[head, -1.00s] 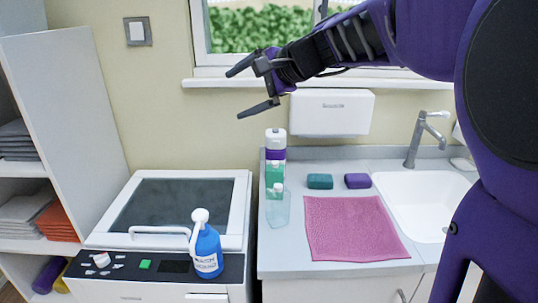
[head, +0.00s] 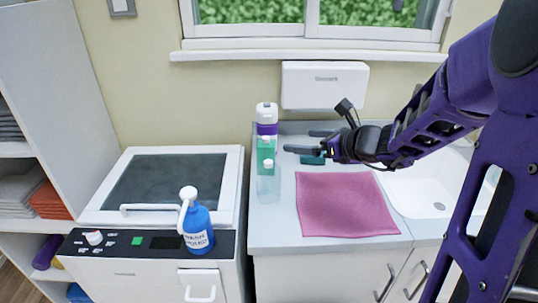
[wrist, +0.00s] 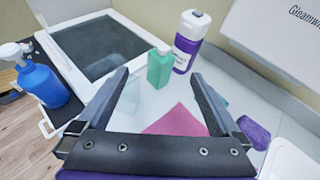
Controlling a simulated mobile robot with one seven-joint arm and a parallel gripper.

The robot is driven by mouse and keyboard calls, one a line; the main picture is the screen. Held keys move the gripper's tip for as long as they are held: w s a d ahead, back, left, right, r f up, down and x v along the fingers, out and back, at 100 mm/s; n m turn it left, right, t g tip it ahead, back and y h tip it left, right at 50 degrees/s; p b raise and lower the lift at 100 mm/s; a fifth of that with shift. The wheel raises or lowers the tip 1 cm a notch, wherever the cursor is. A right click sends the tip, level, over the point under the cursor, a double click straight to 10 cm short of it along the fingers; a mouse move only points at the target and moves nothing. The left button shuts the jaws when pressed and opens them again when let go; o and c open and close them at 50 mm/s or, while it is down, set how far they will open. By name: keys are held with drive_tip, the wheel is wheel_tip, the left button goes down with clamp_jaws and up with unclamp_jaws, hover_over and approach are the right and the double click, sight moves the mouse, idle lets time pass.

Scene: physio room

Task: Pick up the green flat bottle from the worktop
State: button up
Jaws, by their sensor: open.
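The green flat bottle (head: 265,153) with a pale cap stands upright at the worktop's left end. In the wrist view the green bottle (wrist: 159,70) shows between and beyond the fingertips (wrist: 160,77), with no visible contact. The worktop (head: 277,222) is grey.
A pink cloth (head: 345,204) lies right of the bottles. A teal block (head: 312,160) is partly hidden below my gripper, and a purple block (wrist: 253,132) lies near it. A wall dispenser (head: 325,86) hangs above.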

drive_tip(key=b, duration=0.1)
approach(269, 139)
drive_tip(key=shift+m, duration=0.3)
drive_tip(key=x, duration=0.6)
drive_tip(key=shift+a+f, duration=0.15)
drive_tip(key=shift+a, duration=0.1)
drive_tip(key=x, duration=0.5)
drive_tip(key=shift+w+d+b, duration=0.1)
drive_tip(key=shift+d+b, duration=0.05)
drive_tip(key=shift+b, duration=0.15)
drive_tip(key=shift+c, duration=0.3)
clamp_jaws()
